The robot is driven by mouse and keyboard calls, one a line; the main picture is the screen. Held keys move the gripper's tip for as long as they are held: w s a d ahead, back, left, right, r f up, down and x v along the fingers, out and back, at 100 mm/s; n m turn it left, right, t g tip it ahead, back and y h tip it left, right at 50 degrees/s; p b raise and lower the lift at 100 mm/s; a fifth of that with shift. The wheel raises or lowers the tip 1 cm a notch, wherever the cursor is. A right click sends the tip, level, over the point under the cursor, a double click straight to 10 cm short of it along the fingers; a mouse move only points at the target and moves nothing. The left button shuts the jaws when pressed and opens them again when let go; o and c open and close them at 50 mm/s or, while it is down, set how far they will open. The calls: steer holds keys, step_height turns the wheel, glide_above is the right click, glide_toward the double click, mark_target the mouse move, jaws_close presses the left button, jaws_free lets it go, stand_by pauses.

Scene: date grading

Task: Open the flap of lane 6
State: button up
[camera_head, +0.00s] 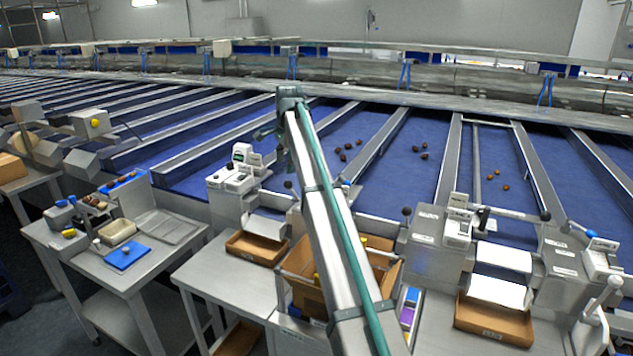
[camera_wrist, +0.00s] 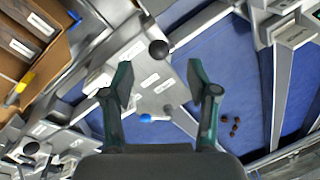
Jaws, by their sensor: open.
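My gripper (camera_head: 276,138) hangs from the arm over the blue lanes in the head view. Its two dark green fingers (camera_wrist: 160,88) are spread apart with nothing between them in the wrist view. A black ball knob (camera_wrist: 158,49) shows just beyond and between the fingertips, apart from them; beside it is a grey metal housing (camera_wrist: 158,85) with white labels. Black lever knobs stand at lane ends in the head view, one left of my arm (camera_head: 287,184), one right of it (camera_head: 407,211). Lane numbers are too small to read, so I cannot tell which is lane 6. My arm hides part of the centre.
Several dates (camera_head: 350,148) lie on the blue lanes between metal rails. Cardboard trays (camera_head: 256,248) and a box (camera_head: 305,290) stand before the lane ends. A side table (camera_head: 150,262) at left holds a blue scale (camera_head: 125,255) and tray. A blue-tipped lever (camera_wrist: 150,118) lies near the fingers.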

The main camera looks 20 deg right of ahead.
mark_target(288, 181)
steer(key=f+p, duration=0.1)
steer(key=f, duration=0.2)
steer(key=w+f+p, duration=0.1)
steer(key=f, duration=0.2)
steer(key=w+d+f+p, duration=0.1)
steer(key=f, duration=0.2)
steer(key=shift+f, duration=0.4)
jaws_close()
